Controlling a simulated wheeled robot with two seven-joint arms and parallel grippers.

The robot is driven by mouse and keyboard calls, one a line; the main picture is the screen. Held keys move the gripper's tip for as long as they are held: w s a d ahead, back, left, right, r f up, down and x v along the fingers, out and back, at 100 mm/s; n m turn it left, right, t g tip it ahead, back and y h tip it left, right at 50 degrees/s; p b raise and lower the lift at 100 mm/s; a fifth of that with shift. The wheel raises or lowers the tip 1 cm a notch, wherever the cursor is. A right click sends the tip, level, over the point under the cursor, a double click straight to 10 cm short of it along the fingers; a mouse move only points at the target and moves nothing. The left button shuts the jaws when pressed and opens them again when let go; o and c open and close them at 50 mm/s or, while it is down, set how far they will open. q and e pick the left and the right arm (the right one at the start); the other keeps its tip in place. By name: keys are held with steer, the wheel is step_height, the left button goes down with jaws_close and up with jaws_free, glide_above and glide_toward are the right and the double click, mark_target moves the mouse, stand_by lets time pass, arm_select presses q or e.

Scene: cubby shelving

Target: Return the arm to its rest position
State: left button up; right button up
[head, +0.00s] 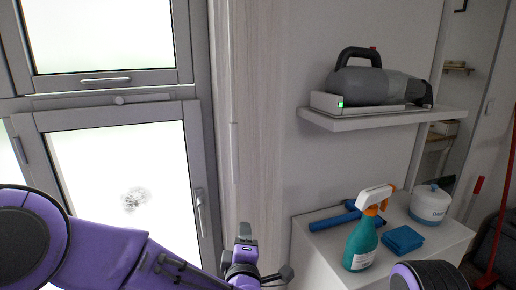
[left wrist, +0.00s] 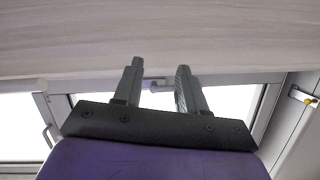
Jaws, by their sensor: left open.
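My left arm (head: 110,250) is purple and reaches in from the lower left of the head view, in front of the window. My left gripper (head: 258,258) is at the bottom middle, left of the white cabinet and apart from the objects on it. In the left wrist view my left gripper (left wrist: 160,70) shows two grey fingers spread apart with nothing between them. A purple part of my right arm (head: 430,276) shows at the lower right of the head view; its gripper is out of view.
A window (head: 120,165) with a dark smudge stands at left. A handheld vacuum (head: 375,86) sits on a wall shelf (head: 390,118). The white cabinet (head: 325,262) bears a teal spray bottle (head: 362,243), a blue cloth (head: 403,239), a blue-handled tool (head: 335,219) and a white canister (head: 430,205).

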arm_select(q)
steer(key=s+a+f+m+g, duration=0.25)
steer(key=s+a+f, duration=0.25)
steer(key=f, duration=0.3)
steer(key=s+a+f+m+g, duration=0.2)
steer(key=s+a+f+m, duration=0.15)
steer(key=f, duration=0.55)
steer(key=s+a+f+m+g, duration=0.25)
steer(key=s+a+f, duration=0.25)
steer(key=f, duration=0.3)
steer(key=s+a+f+g+y, duration=0.1)
steer(key=s+a+f+g, duration=0.1)
steer(key=s, duration=0.5)
steer(key=s+a+f+m+g+p, duration=0.1)
steer(key=s+a+f+g, duration=0.1)
steer(key=s+a+f, duration=0.2)
steer(key=s+a+f+g+y, duration=0.1)
steer(key=s+a+f+g, duration=0.1)
steer(key=s+a+f, duration=0.2)
steer(key=s+a, duration=0.3)
steer(key=s, duration=0.4)
steer(key=shift+s+g+y, duration=0.2)
steer(key=shift+g+y, duration=0.1)
steer(key=shift+g, duration=0.1)
